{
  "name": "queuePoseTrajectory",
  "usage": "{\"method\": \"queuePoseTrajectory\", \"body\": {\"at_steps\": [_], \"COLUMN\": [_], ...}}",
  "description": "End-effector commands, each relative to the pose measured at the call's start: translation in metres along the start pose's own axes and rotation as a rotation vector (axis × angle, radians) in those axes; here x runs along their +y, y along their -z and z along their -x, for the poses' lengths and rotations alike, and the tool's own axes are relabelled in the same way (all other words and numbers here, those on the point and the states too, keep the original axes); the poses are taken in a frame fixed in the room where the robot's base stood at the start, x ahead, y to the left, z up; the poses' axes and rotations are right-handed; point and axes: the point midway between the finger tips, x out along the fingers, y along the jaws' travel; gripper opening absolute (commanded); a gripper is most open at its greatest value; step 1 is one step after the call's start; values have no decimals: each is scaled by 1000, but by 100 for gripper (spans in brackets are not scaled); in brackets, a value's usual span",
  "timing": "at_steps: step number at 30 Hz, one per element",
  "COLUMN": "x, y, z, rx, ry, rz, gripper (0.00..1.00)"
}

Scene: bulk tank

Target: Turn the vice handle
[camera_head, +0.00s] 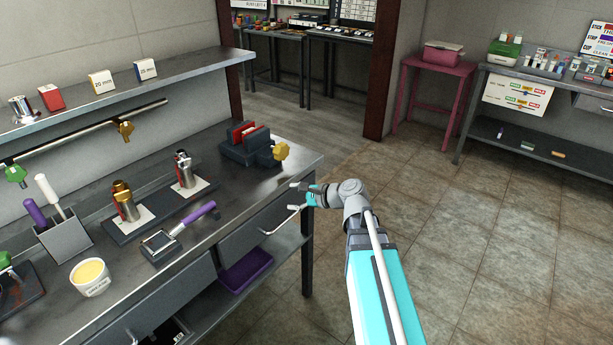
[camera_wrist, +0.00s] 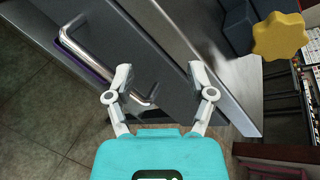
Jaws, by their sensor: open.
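The vice (camera_head: 243,146) is a dark grey block with red inner jaws, standing on the metal bench near its far right corner. Its handle (camera_head: 281,151) is a yellow lobed knob on the vice's right side. In the wrist view the yellow knob (camera_wrist: 280,36) is at the upper right, with part of the dark vice body (camera_wrist: 238,25) beside it. My gripper (camera_head: 296,196) is just off the bench's front edge, nearer and lower than the knob, and not touching it. In the wrist view my gripper (camera_wrist: 160,82) is open and empty, its fingers apart.
The bench drawer (camera_head: 255,225) has a metal bar handle (camera_wrist: 75,42) close to my fingers. Two metal cylinders, a purple-handled tool (camera_head: 180,232) and a tub (camera_head: 90,277) stand left on the bench. A shelf (camera_head: 120,85) hangs above. The tiled floor (camera_head: 480,240) to the right is clear.

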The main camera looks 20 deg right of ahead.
Motion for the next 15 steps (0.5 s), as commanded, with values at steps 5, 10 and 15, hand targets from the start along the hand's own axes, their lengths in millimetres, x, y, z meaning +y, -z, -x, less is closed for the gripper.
{"method": "queuePoseTrajectory", "body": {"at_steps": [5, 10, 15], "x": [56, 102, 139], "y": [-1, 4, 13], "z": [-11, -10, 3], "rx": [77, 116, 124], "ry": [-246, -493, -749], "rz": [329, 624, 891], "gripper": [70, 70, 70]}}
